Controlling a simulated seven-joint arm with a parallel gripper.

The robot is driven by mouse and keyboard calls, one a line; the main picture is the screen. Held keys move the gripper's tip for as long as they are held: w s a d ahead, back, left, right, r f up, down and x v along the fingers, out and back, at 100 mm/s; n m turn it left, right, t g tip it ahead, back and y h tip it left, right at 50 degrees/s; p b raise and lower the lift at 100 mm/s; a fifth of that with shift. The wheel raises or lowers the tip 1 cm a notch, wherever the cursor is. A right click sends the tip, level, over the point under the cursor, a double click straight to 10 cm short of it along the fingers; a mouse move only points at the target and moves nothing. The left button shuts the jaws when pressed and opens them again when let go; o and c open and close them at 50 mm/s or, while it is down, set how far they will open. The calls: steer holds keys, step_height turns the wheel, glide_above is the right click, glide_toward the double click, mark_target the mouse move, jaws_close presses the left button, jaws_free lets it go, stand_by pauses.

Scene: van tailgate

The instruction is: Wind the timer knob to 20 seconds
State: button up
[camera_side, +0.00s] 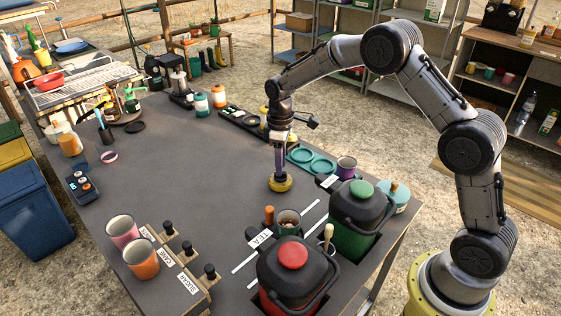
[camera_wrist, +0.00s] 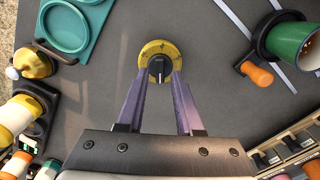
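The timer is a low round yellow dial (camera_wrist: 147,50) with a black knob (camera_wrist: 159,68) in its middle, standing on the grey table. A pale pointer line shows on the knob. In the side view the yellow timer (camera_side: 280,184) is directly below my gripper (camera_side: 279,176). My gripper points straight down at it. In the wrist view the two purple fingers of my gripper (camera_wrist: 160,76) reach to either side of the black knob, with a gap between them about as wide as the knob. I cannot tell whether they touch it. The dial's markings are too small to read.
A green-lidded container (camera_side: 362,214) and a red-lidded one (camera_side: 291,271) stand at the front right. A green cup (camera_side: 289,222) and teal ring tray (camera_side: 299,155) are near the timer. Pink (camera_side: 122,231) and orange (camera_side: 140,258) cups stand at front left. The table left of the timer is clear.

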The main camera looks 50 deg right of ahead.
steer(key=shift+f, duration=1)
stand_by(0.4)
steer(key=c, duration=0.4)
steer(key=shift+c, duration=0.2)
stand_by(0.3)
